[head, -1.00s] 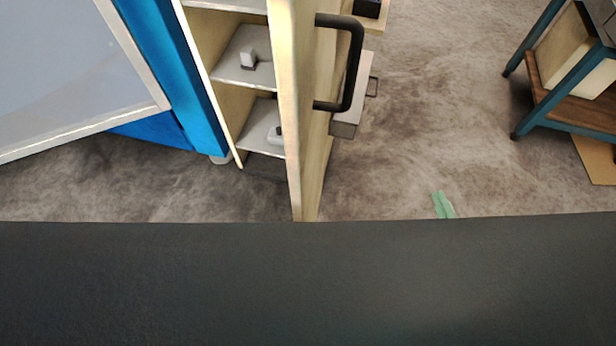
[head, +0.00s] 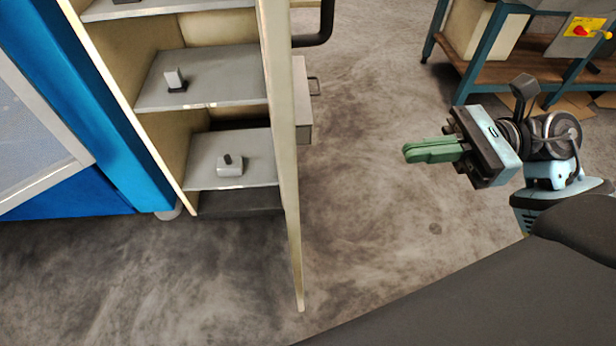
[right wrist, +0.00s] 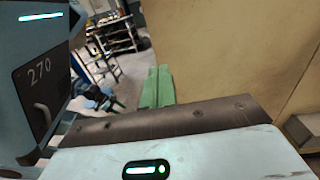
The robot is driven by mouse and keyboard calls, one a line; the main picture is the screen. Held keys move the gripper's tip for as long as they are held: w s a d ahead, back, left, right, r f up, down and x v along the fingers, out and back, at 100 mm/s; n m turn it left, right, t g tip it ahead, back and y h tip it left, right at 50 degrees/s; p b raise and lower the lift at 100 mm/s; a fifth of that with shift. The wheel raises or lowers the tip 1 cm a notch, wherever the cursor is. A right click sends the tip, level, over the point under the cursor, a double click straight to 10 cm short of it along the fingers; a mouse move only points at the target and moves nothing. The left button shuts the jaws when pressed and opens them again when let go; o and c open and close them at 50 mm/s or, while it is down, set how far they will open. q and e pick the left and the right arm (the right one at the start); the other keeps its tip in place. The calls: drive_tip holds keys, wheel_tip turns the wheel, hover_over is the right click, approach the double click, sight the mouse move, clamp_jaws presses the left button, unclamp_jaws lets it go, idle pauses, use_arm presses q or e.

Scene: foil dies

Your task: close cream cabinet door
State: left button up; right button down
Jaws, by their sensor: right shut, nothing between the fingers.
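The cream cabinet (head: 160,145) stands open at the left of the head view. Its door (head: 287,190) stands out towards me, seen almost edge-on. The black bar handle (head: 319,38) is on the door's right face, cut by the top edge. My right gripper (head: 406,153) is right of the door, apart from it, with its green fingers together, empty and pointing left. In the right wrist view the fingers (right wrist: 157,88) show beside a large cream panel (right wrist: 225,55), which looks like the door. My left gripper is out of view.
Grey shelves (head: 205,85) in the cabinet hold small metal parts. A blue-framed unit (head: 95,125) stands left of the cabinet. A teal-legged workbench (head: 540,45) is at the back right. The floor between door and gripper is clear.

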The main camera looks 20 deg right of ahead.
drive_tip(key=p+x, duration=0.2)
drive_tip(key=x, duration=1.2)
drive_tip(key=shift+p, duration=0.4)
drive_tip(key=shift+d+f, duration=0.1)
drive_tip(key=shift+w, duration=0.1)
